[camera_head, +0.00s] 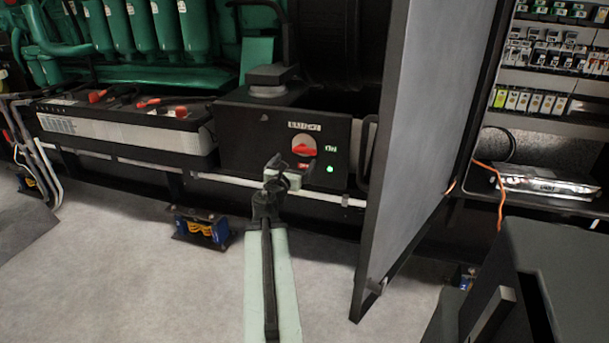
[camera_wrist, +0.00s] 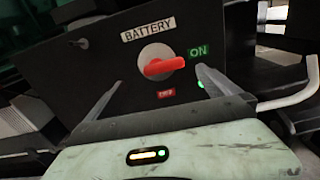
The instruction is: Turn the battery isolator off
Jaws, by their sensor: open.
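The battery isolator (camera_head: 304,150) is a red handle on a pale round plate, set in the front of a black box (camera_head: 245,140). In the wrist view the red handle (camera_wrist: 164,66) lies nearly level, its end pointing right toward the green ON label (camera_wrist: 199,50). A red label (camera_wrist: 166,94), probably OFF, sits below it, and a BATTERY label (camera_wrist: 148,29) is above. A green lamp (camera_head: 330,169) glows at the lower right. My gripper (camera_wrist: 155,82) is open, its fingers apart on either side of the handle, not visibly touching it. In the head view my gripper (camera_head: 280,168) is just below left of the isolator.
A grey open door panel (camera_head: 425,130) stands close to the right of the box. A pale rail (camera_head: 235,181) runs below the box. A battery with red terminals (camera_head: 125,125) is at left. A blue-and-yellow unit (camera_head: 200,230) sits on the floor.

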